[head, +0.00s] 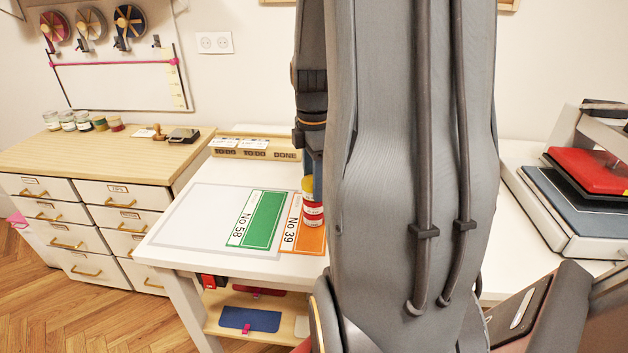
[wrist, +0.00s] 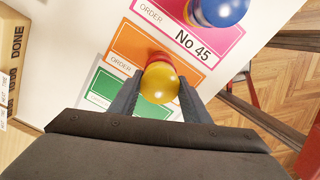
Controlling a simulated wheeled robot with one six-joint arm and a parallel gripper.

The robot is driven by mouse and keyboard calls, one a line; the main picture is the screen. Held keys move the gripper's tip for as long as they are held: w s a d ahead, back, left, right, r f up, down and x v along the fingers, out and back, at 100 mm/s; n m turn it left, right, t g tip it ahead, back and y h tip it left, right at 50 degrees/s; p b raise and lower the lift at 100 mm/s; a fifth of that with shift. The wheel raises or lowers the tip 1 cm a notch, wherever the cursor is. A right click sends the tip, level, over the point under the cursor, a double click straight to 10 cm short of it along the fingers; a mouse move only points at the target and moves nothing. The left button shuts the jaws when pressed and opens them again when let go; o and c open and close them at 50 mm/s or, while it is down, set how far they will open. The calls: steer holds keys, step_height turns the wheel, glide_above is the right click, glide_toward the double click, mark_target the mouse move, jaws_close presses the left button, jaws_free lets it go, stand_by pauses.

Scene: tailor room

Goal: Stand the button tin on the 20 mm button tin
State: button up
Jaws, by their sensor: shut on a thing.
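A yellow-topped button tin (wrist: 159,88) is between the two fingers of my gripper (wrist: 160,80) in the wrist view, and the fingers are shut on it. In the head view the yellow tin (head: 307,187) is upright, right above a red button tin (head: 313,212). Their outlines meet, but I cannot tell whether they touch fully. The red tin stands on the orange No 39 order card (head: 305,239); its edge shows past the yellow tin in the wrist view (wrist: 157,57). The size labels are unreadable. My arm hides most of the gripper in the head view.
A blue-topped tin (wrist: 222,9) stands on the pink No 45 card (wrist: 196,38). The green No 58 card (head: 257,220) lies left of the orange one. A TO DO/DONE rack (head: 254,152) stands at the white table's back. A press (head: 590,175) is at right.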

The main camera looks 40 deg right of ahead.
steer(key=o, duration=1.1)
steer(key=shift+f, duration=0.1)
step_height(320, 180, up, 12)
steer(key=b, duration=0.2)
steer(key=s+a+f+m, duration=0.1)
steer(key=a+f+m, duration=0.5)
steer(key=a, duration=0.6)
steer(key=s+a+f+m+t, duration=0.1)
steer(key=a+f+m, duration=0.6)
steer(key=a+f, duration=0.3)
steer(key=shift+s+a+f+m, duration=0.3)
steer(key=shift+s+a+f, duration=0.05)
steer(key=shift+a, duration=0.7)
